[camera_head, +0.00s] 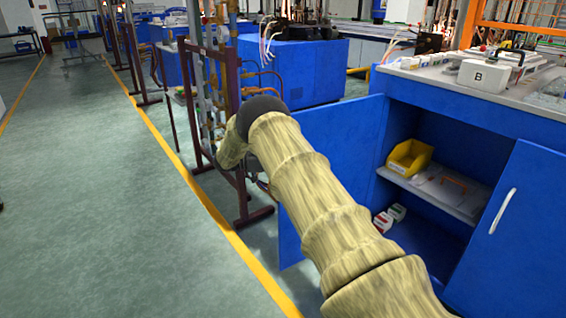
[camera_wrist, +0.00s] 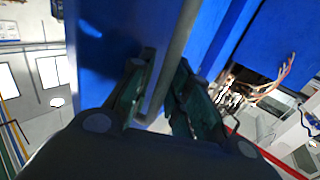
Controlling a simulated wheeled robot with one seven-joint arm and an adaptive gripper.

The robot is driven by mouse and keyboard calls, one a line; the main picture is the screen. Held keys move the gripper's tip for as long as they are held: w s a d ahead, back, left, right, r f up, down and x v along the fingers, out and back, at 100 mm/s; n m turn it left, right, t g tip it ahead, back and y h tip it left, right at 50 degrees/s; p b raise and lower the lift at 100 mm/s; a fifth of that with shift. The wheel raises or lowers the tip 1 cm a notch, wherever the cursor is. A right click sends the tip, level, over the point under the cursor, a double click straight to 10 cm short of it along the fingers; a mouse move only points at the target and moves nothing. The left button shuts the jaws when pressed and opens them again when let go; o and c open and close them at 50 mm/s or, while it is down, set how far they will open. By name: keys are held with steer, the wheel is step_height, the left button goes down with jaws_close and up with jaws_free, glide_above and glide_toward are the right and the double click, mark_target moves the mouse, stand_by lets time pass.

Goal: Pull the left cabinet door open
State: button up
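The left cabinet door (camera_head: 352,132) is a blue panel swung wide open, standing out from the cabinet (camera_head: 462,118), partly hidden behind my arm. In the head view my gripper is hidden behind my arm, near the door's outer side. In the wrist view the blue door (camera_wrist: 108,35) fills the middle, and its grey bar handle (camera_wrist: 178,45) runs down between the fingers of my gripper (camera_wrist: 165,68). The fingers stand apart on either side of the bar, with blue showing beside it. I see no firm grip on the handle.
The right cabinet door (camera_head: 520,225) has a pale handle (camera_head: 502,211) and looks shut. A yellow bin (camera_head: 410,157) sits on the inner shelf (camera_head: 458,198), with small boxes below. A dark red pipe frame (camera_head: 232,95) stands beyond my arm. The green floor (camera_head: 110,190) at left is clear.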

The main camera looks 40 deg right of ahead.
steer(key=shift+o, duration=0.5)
steer(key=shift+w+a, duration=0.3)
steer(key=shift+a, duration=0.15)
steer(key=v, duration=1.2)
steer(key=shift+s+f+h, duration=0.1)
steer(key=shift+f+h, duration=0.05)
steer(key=shift+h, duration=0.15)
